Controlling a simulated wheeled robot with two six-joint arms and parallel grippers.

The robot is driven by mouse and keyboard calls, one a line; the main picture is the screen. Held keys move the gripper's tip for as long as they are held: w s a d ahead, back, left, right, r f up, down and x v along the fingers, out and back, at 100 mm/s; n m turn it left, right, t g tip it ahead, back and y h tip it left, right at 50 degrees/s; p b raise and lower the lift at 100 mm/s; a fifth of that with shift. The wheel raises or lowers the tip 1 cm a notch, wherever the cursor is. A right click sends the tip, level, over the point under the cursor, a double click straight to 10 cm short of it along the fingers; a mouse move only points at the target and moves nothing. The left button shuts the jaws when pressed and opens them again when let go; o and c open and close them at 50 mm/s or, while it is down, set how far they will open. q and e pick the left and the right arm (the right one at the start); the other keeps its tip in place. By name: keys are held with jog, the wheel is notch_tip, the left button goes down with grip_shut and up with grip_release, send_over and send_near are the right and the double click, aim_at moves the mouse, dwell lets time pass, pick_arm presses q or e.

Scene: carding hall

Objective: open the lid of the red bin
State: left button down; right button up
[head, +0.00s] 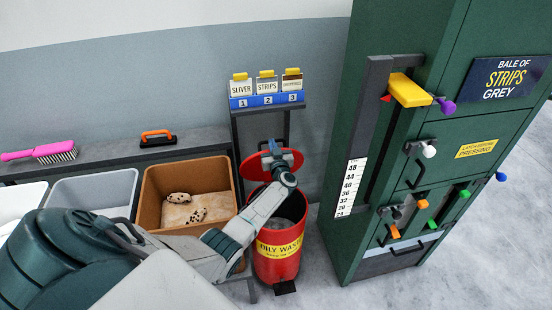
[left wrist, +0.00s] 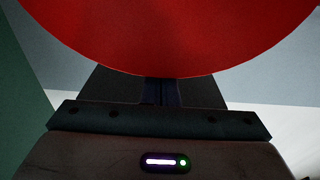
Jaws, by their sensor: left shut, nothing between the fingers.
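The red bin (head: 277,268) stands on the floor with a yellow "OILY WASTE" label on its front. Its red lid (head: 292,158) is raised at the back, and the bin's mouth shows open with grey stuff inside. My left arm reaches across the bin, and my left gripper (head: 272,148) is at the lid, partly hiding it. In the left wrist view the lid's red disc (left wrist: 175,35) fills the top, overlapping the tips of my shut, empty fingers (left wrist: 160,92). Whether they touch the lid I cannot tell. My right gripper is not in view.
A green press (head: 440,120) with coloured knobs stands close on the right. A brown box (head: 160,180) with speckled lumps and a grey box (head: 95,190) are left of the bin. A numbered card rack (head: 267,101) stands behind. Floor is clear at front right.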

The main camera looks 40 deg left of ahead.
pick_arm(q)
jog(key=b+x, duration=0.3)
jog(key=x, duration=0.5)
jog(key=shift+w+a+b, duration=0.2)
jog(key=shift+b, duration=0.1)
jog(key=shift+r, duration=0.15)
